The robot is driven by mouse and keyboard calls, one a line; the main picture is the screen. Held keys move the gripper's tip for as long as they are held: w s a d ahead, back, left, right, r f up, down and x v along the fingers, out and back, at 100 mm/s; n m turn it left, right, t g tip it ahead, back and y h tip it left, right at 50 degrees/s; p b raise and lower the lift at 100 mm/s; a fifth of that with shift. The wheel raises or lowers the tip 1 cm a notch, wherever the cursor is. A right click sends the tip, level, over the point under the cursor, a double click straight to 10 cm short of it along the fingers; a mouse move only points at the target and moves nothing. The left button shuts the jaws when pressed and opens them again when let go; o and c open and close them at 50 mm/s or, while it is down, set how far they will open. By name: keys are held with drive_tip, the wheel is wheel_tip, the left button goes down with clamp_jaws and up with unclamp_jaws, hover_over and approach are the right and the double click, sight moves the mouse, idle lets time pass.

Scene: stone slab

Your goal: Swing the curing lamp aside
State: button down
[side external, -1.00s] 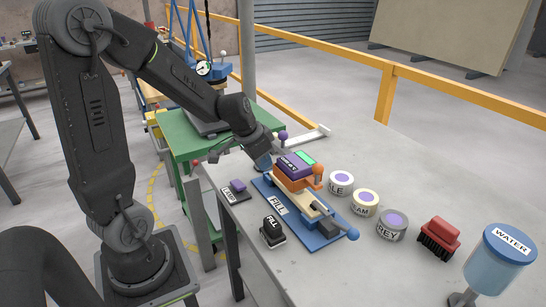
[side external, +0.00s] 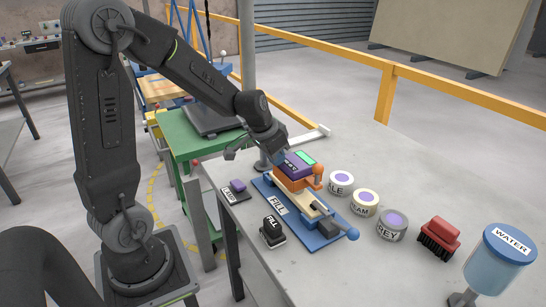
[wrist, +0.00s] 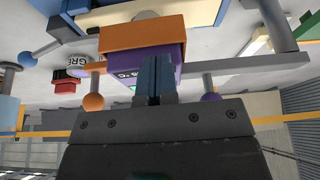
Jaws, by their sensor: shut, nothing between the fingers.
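An orange and purple unit, seemingly the curing lamp (side external: 292,163), sits above a blue base marked FILL (side external: 268,194). A label and a green patch show on its purple top. In the wrist view the lamp (wrist: 140,38) is close ahead, with an orange ball knob (wrist: 94,102) at left and a purple ball knob (wrist: 211,98) at right. My gripper (side external: 280,157) is at the lamp's far left end. In the wrist view my gripper (wrist: 155,60) has its blue fingers shut and empty, overlapping the purple housing. I cannot tell whether they touch it.
Several lidded tubs (side external: 365,203) stand in a row to the right on the slab (side external: 340,270). A red brush (side external: 440,237) and a water container (side external: 503,250) are farther right. A black FILL block (side external: 272,231) stands in front. A green stand (side external: 190,135) is behind.

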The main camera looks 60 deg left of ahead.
drive_tip(key=shift+w+d, duration=0.15)
drive_tip(key=shift+w, duration=0.25)
drive_tip(key=shift+w+d+n+y, duration=0.15)
drive_tip(key=shift+w+n+y, duration=0.15)
drive_tip(key=shift+w+n, duration=0.45)
drive_tip(key=w+a+n+g+y, duration=0.1)
drive_tip(key=w+a+n, duration=0.1)
drive_tip(key=w+n, duration=0.3)
drive_tip(key=w+a+n+g+y, duration=0.1)
drive_tip(key=w+a+n+y, duration=0.1)
drive_tip(key=w+n, duration=0.4)
drive_tip(key=shift+w+a+g, duration=0.4)
drive_tip(key=shift+w+a, duration=0.35)
drive_tip(key=shift+w, duration=1.95)
drive_tip(key=shift+n, duration=0.25)
drive_tip(key=shift+d, duration=0.1)
